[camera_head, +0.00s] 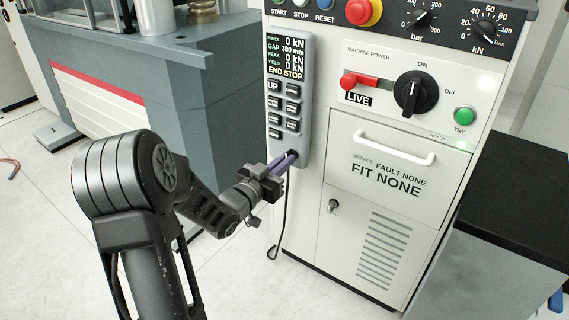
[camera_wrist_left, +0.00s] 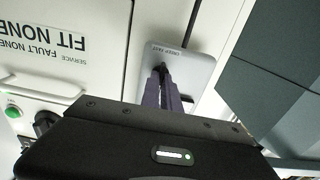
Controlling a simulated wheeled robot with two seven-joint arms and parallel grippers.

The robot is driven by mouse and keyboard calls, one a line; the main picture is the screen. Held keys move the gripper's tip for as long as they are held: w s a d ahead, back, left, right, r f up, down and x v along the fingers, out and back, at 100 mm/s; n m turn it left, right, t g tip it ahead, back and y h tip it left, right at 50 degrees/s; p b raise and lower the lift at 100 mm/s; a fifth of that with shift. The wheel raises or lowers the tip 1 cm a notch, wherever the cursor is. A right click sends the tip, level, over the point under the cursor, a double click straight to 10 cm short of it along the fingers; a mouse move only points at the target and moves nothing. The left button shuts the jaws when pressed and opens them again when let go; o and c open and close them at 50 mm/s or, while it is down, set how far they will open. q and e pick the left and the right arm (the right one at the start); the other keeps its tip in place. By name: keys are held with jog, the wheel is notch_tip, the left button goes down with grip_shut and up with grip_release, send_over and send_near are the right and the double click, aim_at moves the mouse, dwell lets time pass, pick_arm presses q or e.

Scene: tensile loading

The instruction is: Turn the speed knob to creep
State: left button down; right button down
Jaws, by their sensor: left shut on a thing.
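The speed knob (camera_head: 291,153) is a small dark knob at the bottom of the grey handset on the cabinet's left edge. It also shows in the left wrist view (camera_wrist_left: 161,69), below a label that seems to read creep and fast. My left gripper (camera_head: 288,158) has its purple-grey fingers shut on the knob; the fingers show in the left wrist view (camera_wrist_left: 162,88). The fingers hide most of the knob, so I cannot tell which way it points. The handset (camera_head: 304,100) has several dark buttons and a display reading END STOP. My right gripper is not in view.
The white cabinet carries a black rotary switch (camera_head: 415,93), a red lever (camera_head: 362,81), a green button (camera_head: 464,116) and a white handle (camera_head: 395,147). A dark cable (camera_head: 283,215) hangs below the handset. A grey-blue machine (camera_head: 165,90) stands left; a black-topped bench (camera_head: 520,200) stands right.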

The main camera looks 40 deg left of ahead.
pick_arm(q)
jog(key=n+p, duration=0.1)
jog(key=n, duration=0.7)
jog(key=shift+n, duration=0.4)
dwell(0.3)
jog(key=c, duration=1.6)
grip_release()
jog(key=shift+s, duration=0.15)
